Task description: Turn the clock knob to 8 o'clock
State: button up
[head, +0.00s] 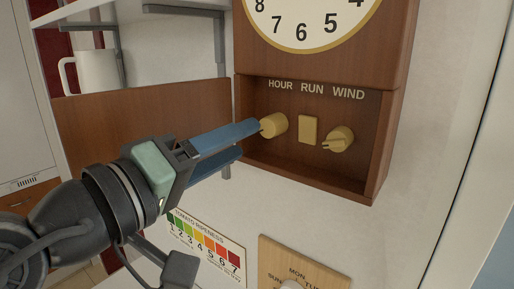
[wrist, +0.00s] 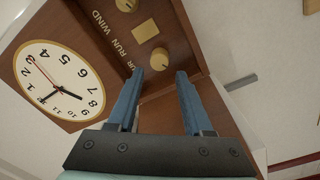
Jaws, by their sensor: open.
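The wooden clock has a white face (head: 312,14), cut off at the top in the head view. The whole face shows rotated in the wrist view (wrist: 60,84), with dark hands and a thin red one; the exact hour is hard to read. The round yellow HOUR knob (head: 274,125) sits at the left of the recessed panel below. My gripper (head: 249,138) is open with blue fingers, its tips at the left of this knob. In the wrist view the HOUR knob (wrist: 159,58) lies just beyond and between the fingertips (wrist: 160,74). Contact cannot be told.
A yellow RUN switch (head: 308,130) and a WIND knob (head: 339,139) sit right of the HOUR knob. The wooden box rim (head: 385,150) surrounds the panel. A white mug (head: 92,73) stands on a shelf at left. A tomato ripeness chart (head: 206,245) and a wooden day dial (head: 300,268) are below.

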jog(key=b+v, duration=0.2)
jog(key=v, duration=0.4)
jog(key=shift+s, duration=0.25)
jog(key=shift+w+a, duration=0.1)
